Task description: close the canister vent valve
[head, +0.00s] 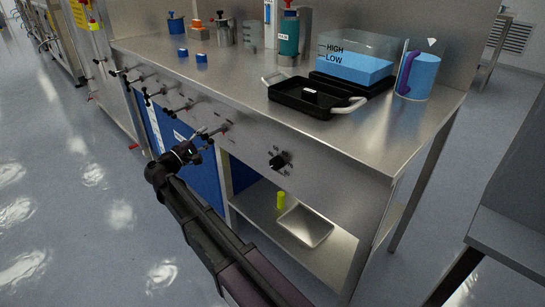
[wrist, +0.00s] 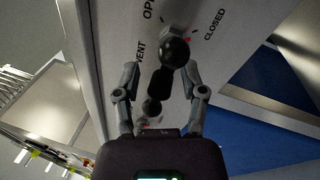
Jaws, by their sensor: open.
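In the wrist view a black valve handle (wrist: 160,82) with a round ball knob at each end sits on a pale panel printed VENT, OPEN and CLOSED. Its upper knob lies below the gap between OPEN and CLOSED, near a small red mark. My gripper (wrist: 163,76) is open, with one finger on each side of the handle; I cannot tell whether either finger touches it. The arm partly hides this area.
More valve handles (head: 154,93) line the panel to the left, and a black knob (head: 279,160) sits to the right. The bench top (head: 225,76) holds a black tray (head: 300,110), a water tank (head: 355,66) and a green canister (head: 288,38). Open floor lies left.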

